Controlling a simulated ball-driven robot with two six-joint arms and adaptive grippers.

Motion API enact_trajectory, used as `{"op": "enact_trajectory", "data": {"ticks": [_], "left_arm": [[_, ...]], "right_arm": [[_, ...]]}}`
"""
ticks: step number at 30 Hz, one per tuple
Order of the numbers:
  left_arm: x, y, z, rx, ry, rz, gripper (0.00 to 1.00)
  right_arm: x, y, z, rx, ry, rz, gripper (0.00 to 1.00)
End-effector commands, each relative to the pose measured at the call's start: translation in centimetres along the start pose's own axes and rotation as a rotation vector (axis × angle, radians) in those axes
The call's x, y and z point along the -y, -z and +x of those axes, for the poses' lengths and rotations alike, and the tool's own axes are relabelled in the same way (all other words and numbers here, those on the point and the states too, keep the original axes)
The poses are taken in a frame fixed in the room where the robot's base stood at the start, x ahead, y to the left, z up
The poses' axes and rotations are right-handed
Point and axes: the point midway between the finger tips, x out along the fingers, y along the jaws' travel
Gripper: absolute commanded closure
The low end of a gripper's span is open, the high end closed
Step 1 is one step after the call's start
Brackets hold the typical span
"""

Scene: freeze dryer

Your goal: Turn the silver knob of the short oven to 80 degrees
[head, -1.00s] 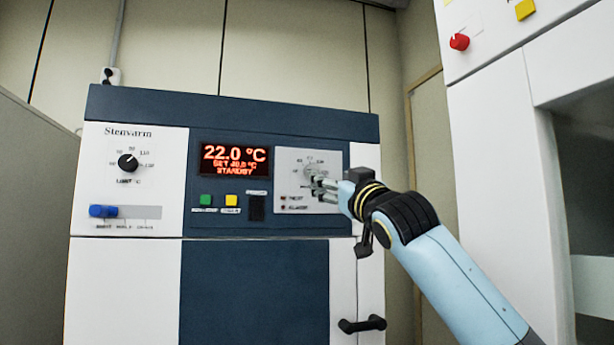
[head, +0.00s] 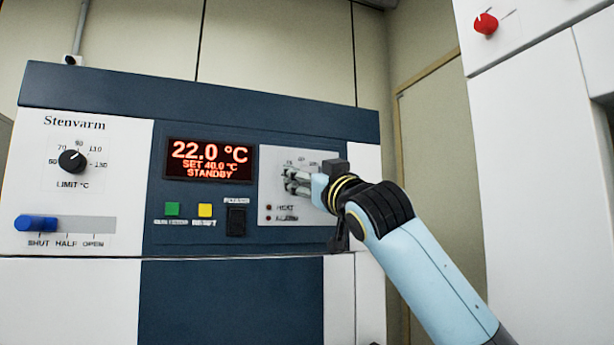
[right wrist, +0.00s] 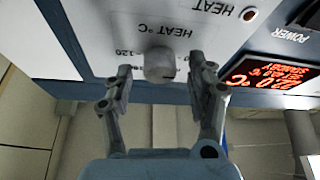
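The short oven (head: 255,110) is a white and dark blue cabinet marked Stenvarm. Its red display (head: 210,162) reads 22.0 °C, SET 40.0 °C, STANDBY. The silver knob (right wrist: 160,64) is on the HEAT °C panel, which also shows in the head view (head: 318,212). My right gripper (head: 287,182) is at this panel and hides the knob in the head view. In the right wrist view the right gripper (right wrist: 161,66) is open, one finger on each side of the knob, with a visible gap at both sides. My left gripper is out of view.
A black limit knob (head: 72,161) and a blue slider (head: 36,223) at SHUT are on the oven's left side. Green (head: 172,209) and yellow (head: 205,210) buttons and a black switch (head: 236,220) sit below the display. A tall white cabinet (head: 530,130) stands at right.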

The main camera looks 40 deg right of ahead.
Motion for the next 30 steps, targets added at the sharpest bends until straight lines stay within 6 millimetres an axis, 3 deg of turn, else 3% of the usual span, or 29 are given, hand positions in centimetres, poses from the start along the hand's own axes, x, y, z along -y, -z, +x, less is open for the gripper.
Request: {"op": "enact_trajectory", "data": {"ticks": [2,12,22,30], "left_arm": [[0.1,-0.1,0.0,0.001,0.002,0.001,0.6],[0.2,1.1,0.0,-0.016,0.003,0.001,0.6],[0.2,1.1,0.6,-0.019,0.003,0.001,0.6],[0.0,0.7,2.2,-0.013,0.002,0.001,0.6]], "right_arm": [[0.0,0.0,0.0,0.0,0.0,0.0,0.53],[0.0,0.0,0.0,0.0,0.0,0.0,0.98],[0.1,-0.1,0.0,0.0,-0.017,0.044,0.98],[0.3,-0.2,-0.1,-0.001,-0.083,0.205,0.98]]}}
